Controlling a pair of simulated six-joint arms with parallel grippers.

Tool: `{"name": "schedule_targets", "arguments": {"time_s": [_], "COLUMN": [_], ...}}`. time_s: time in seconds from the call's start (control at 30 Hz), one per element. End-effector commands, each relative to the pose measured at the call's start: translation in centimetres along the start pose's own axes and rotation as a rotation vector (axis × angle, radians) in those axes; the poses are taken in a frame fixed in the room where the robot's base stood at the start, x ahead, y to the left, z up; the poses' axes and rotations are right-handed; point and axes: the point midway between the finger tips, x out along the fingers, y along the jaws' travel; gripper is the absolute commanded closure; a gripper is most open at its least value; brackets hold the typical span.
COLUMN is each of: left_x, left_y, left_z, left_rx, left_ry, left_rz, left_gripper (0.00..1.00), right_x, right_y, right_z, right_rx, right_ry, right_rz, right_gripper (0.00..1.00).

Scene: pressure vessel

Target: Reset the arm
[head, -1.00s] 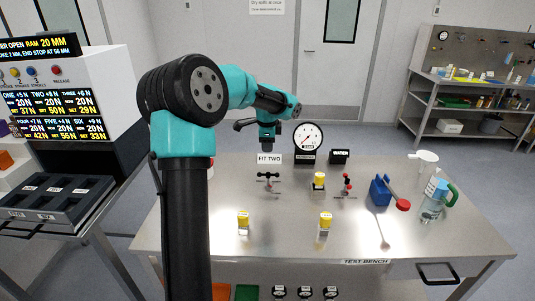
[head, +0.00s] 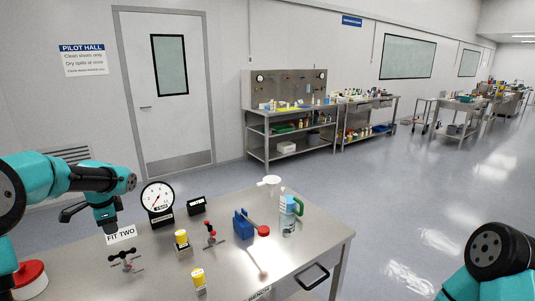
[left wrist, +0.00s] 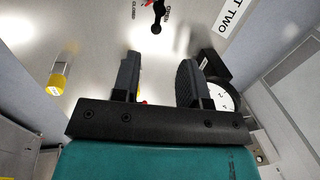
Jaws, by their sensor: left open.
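My left gripper (head: 88,222) hangs above the far left part of the steel test bench (head: 225,268), near the "FIT TWO" sign (head: 121,234). In the left wrist view its two dark fingers (left wrist: 160,78) stand apart with nothing held between them. A black valve handle (left wrist: 158,12) lies beyond the fingertips in that view. My right arm (head: 490,262) shows at the bottom right of the head view, off the bench. Its gripper is outside the picture.
On the bench stand a round gauge (head: 158,197), yellow-topped fittings (head: 181,238), a red-handled valve (head: 210,235), a blue block (head: 242,224) and a bottle (head: 288,216). Open floor (head: 400,200) lies to the right. Shelved benches (head: 290,140) stand behind.

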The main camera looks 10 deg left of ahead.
Motion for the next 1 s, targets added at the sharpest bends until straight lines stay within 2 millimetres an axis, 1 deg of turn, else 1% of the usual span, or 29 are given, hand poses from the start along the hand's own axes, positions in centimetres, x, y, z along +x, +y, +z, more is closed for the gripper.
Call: {"name": "schedule_targets", "arguments": {"time_s": [0.03, 0.1, 0.6, 0.7, 0.83, 1.0], "left_x": [0.9, 2.0, 9.7, 11.0, 12.2, 12.8], "left_y": [0.1, 0.1, 0.1, 0.1, 0.1, 0.0], "left_z": [0.1, 0.0, 0.0, 0.0, 0.0, 0.0], "left_rx": [0.0, 0.0, -0.001, 0.0, 0.0, -0.002], "left_ry": [-0.002, -0.001, -0.001, -0.001, -0.001, 0.0], "left_rz": [0.004, 0.004, 0.003, 0.002, 0.002, 0.0], "left_gripper": [0.6, 0.6, 0.6, 0.6, 0.6, 0.6], "right_x": [0.0, 0.0, 0.0, 0.0, 0.0, 0.0], "right_y": [0.0, 0.0, 0.0, 0.0, 0.0, 0.0], "right_z": [0.0, 0.0, 0.0, 0.0, 0.0, 0.0], "right_rx": [0.0, 0.0, 0.0, 0.0, 0.0, 0.0], "right_ry": [0.0, 0.0, 0.0, 0.0, 0.0, 0.0], "right_rz": [0.0, 0.0, 0.0, 0.0, 0.0, 0.0], "right_gripper": [0.57, 0.57, 0.57, 0.57, 0.57, 0.57]}}
